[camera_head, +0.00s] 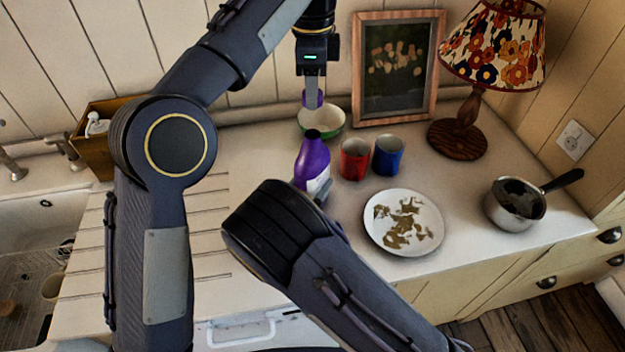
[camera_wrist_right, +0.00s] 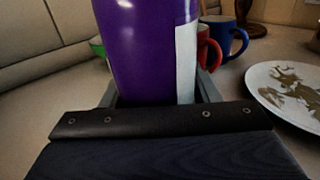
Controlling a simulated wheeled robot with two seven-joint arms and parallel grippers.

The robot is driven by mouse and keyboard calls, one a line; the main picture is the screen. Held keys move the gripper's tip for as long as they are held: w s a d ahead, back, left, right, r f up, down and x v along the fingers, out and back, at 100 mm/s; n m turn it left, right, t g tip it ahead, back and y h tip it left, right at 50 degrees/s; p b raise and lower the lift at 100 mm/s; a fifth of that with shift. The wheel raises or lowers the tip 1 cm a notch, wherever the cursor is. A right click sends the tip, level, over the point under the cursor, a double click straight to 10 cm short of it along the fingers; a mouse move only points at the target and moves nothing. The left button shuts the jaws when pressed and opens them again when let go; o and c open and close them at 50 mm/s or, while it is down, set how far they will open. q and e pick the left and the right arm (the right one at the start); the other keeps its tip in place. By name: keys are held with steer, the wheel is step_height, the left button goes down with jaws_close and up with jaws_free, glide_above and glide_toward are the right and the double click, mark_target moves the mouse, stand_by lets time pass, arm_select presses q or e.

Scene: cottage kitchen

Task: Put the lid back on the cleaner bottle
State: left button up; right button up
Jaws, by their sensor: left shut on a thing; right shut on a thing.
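The cleaner bottle (camera_head: 313,158) is purple with a pale label and a dark, uncapped neck. It is upright at the middle of the counter, its lower part hidden by my right arm. My right gripper (camera_wrist_right: 157,92) is shut on the bottle (camera_wrist_right: 150,45), one grey finger on each side. My left gripper (camera_head: 313,88) points down and is shut on the small purple lid (camera_head: 313,100). The lid is above the bottle's neck in the picture, with a visible gap between them.
A dirty plate (camera_head: 375,229), a saucepan (camera_head: 512,207), a lamp (camera_head: 460,136) and a picture frame (camera_head: 432,75) are further right.

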steer(key=c, duration=0.6)
arm_select(q)
steer(key=shift+f, duration=2.5)
steer(key=shift+f, duration=0.1)
steer(key=shift+f, duration=0.8)
steer(key=shift+f, duration=0.55)
